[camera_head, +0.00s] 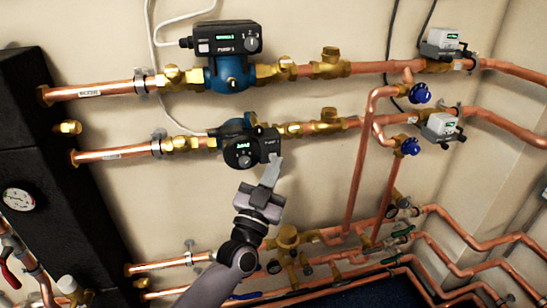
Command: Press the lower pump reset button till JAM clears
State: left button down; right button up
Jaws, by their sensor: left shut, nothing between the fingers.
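The lower pump (240,148) is a blue body with a black control head, set in the lower copper line. Its head carries a small lit green display (243,146), a round knob (244,162) and a dark right end with a small label. The display text is too small to read, and I cannot pick out the reset button. My left gripper (275,160) is shut and empty, fingers pointing up at the lower right end of the pump head. I cannot tell whether the fingertips touch it. My right gripper is not in view.
The upper pump (230,70) sits above with its own green display. Brass valves, copper pipes (372,67), blue-handled valves (420,93) and grey actuators (441,125) lie to the right. A black cabinet (60,190) stands left.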

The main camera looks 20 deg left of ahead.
pick_arm(q)
jog(key=shift+w+a, duration=0.3)
jog(key=shift+w, duration=0.1)
dwell(0.8)
jog(key=shift+s, duration=0.1)
jog(key=shift+s+d+p, duration=0.45)
jog(key=shift+s+d, duration=0.05)
jog(key=shift+s, duration=0.15)
jog(key=s+d, duration=0.1)
jog(key=s+d+p, duration=0.1)
jog(key=s+p, duration=0.1)
jog(key=s, duration=0.1)
jog(key=shift+s+d, duration=0.1)
jog(key=shift+d, duration=0.3)
